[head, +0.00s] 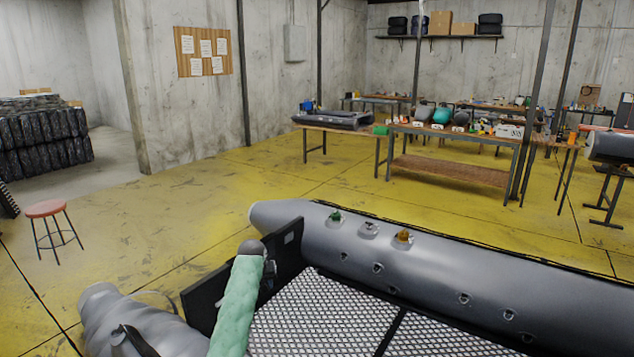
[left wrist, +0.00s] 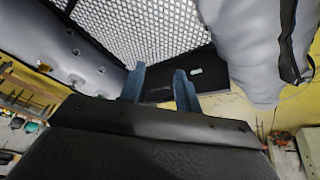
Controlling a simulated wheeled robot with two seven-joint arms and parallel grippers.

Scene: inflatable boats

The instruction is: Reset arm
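A green-sleeved arm (head: 236,305), which appears to be my left arm, rises from the bottom of the head view over the near end of a grey inflatable boat (head: 450,265). Its end is near the dark transom board (head: 200,298), and the sleeve mostly hides the gripper there. In the left wrist view, my left gripper (left wrist: 160,82) has two bluish fingers apart with nothing between them. The transom board and mesh floor show beyond the fingertips. My right gripper is in neither view.
The boat's mesh floor (head: 315,318) is bare. Small green (head: 335,215) and orange (head: 403,237) fittings sit on its far tube. A red stool (head: 47,208) stands left, and workbenches (head: 440,170) stand behind. Open yellow floor (head: 190,195) lies between.

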